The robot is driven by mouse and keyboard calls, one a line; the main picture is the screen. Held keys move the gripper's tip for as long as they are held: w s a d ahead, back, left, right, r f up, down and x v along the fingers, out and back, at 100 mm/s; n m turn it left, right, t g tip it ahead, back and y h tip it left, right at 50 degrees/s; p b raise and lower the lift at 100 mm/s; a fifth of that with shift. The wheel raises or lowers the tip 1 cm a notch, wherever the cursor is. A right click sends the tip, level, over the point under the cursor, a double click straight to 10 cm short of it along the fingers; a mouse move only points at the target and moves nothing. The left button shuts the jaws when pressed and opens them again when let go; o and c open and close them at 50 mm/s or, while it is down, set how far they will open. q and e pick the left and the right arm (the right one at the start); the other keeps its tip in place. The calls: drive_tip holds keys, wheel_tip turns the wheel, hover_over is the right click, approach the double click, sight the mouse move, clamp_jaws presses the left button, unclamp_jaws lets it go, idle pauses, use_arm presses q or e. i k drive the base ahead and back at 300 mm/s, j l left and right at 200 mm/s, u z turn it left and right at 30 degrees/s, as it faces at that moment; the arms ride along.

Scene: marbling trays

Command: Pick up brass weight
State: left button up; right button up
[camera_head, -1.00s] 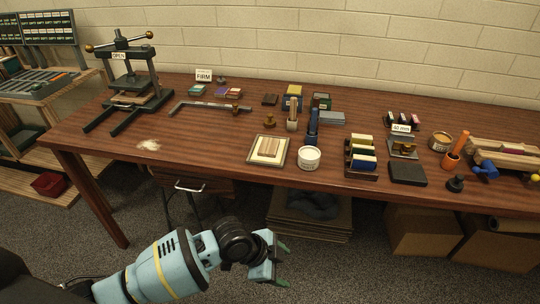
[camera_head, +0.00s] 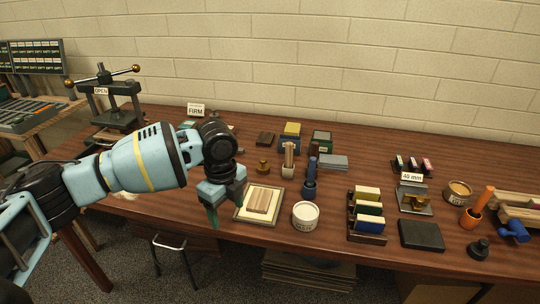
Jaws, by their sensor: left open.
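A small brass weight (camera_head: 263,168) with a knob on top stands upright on the wooden table, behind the framed tray with a pale block. My left gripper (camera_head: 227,207) is open and empty. In the picture it is left of and nearer than the weight, at the left edge of the framed tray (camera_head: 238,215). The gripper and the weight are apart. How high the gripper is above the table is hard to tell. My right gripper is not in view.
A white tub (camera_head: 305,216), a pale brush (camera_head: 288,160) and a dark blue tool (camera_head: 310,180) stand right of the weight. A rack of coloured blocks (camera_head: 367,215) is farther right. A press (camera_head: 118,105) stands at the back left. Bare table lies around the weight.

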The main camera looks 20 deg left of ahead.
sight(262, 168)
drive_tip(key=i, duration=1)
